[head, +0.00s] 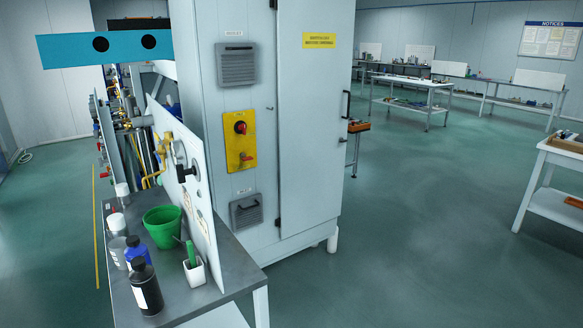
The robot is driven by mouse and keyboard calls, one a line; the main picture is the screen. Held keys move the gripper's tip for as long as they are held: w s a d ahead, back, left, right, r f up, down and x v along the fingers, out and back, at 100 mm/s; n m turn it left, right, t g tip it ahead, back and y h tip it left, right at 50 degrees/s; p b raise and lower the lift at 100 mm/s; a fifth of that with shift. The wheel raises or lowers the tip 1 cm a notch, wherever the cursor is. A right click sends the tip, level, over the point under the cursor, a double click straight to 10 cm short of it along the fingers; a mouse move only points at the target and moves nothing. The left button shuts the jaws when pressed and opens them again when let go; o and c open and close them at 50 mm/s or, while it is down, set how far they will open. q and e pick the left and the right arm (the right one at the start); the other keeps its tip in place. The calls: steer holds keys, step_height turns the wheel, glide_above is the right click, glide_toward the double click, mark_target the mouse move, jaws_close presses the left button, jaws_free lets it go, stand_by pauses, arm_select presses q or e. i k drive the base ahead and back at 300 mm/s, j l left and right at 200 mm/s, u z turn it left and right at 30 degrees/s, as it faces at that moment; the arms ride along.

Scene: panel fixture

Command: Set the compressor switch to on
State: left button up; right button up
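A tall pale cabinet (315,150) stands in the middle of the head view. On its narrow side is a yellow plate (238,152) with a red round knob (240,127) at the top and a red lever handle (248,156) below. To its left, a thin upright panel (199,215) stands on a grey bench, seen almost edge-on. It carries a round dark gauge or dial (179,153), a dark knob (186,171) and brass piping. I cannot read any label naming the compressor switch, nor tell its setting. Neither gripper is in view.
A white table (553,202) stands at the right edge. Green floor (420,220) is clear right of the cabinet.

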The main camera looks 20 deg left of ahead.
mark_target(181, 172)
steer(key=j+z, duration=0.25)
steer(key=j, duration=0.15)
steer(key=j+z, duration=0.3)
steer(key=j, duration=0.15)
steer(key=k+j+z, duration=0.1)
steer(key=j+z, duration=0.15)
steer(key=k+j+z, duration=0.25)
steer(key=j, duration=0.25)
steer(key=j+z, duration=0.25)
steer(key=j, duration=0.15)
